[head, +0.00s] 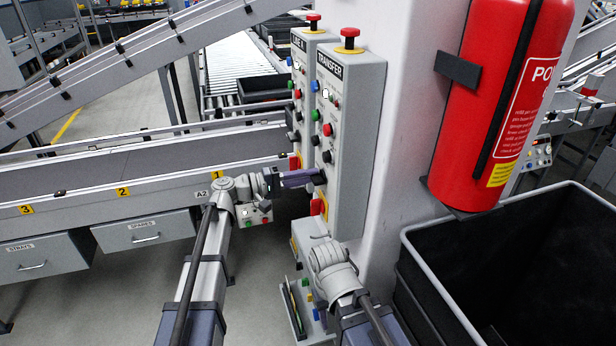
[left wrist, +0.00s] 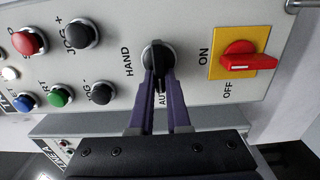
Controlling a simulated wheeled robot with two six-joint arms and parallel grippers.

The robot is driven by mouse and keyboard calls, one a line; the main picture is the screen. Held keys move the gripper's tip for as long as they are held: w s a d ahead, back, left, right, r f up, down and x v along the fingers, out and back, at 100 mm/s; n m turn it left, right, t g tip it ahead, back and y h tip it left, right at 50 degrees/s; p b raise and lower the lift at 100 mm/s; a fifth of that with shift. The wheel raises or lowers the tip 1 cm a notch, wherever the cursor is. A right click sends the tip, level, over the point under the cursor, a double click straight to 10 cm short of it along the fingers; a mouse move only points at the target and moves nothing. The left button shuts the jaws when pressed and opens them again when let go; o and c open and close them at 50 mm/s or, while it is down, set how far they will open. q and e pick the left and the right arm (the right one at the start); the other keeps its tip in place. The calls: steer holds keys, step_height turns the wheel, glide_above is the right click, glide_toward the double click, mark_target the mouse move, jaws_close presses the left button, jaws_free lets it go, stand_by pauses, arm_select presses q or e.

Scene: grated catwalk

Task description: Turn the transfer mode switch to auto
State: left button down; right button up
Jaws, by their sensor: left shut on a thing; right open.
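The TRANSFER panel (head: 346,135) is a grey box on the pillar. Its black mode switch (left wrist: 158,55) shows in the left wrist view, with HAND printed to its left and a partly covered AU... label below it. The knob's bar lies between the purple fingers of my left gripper (left wrist: 160,98), which is shut on it. The bar seems to run toward the partly covered label, but its pointing end is hard to tell. In the head view the left gripper (head: 310,178) reaches the panel's lower part. My right arm's wrist shows low in the middle; its fingers do not show.
A red ON/OFF switch (left wrist: 245,61) on a yellow plate sits right of the knob. Several buttons, including a red one (left wrist: 30,40), are on its left. A similar LINE panel (head: 302,95) stands left. A fire extinguisher (head: 500,105) and black bin (head: 425,290) are right.

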arm_select(q)
steer(key=c, duration=0.9)
jaws_free()
steer(key=shift+a, duration=0.1)
steer(key=v, duration=0.7)
steer(key=shift+s+a, duration=0.1)
steer(key=shift+a, duration=0.2)
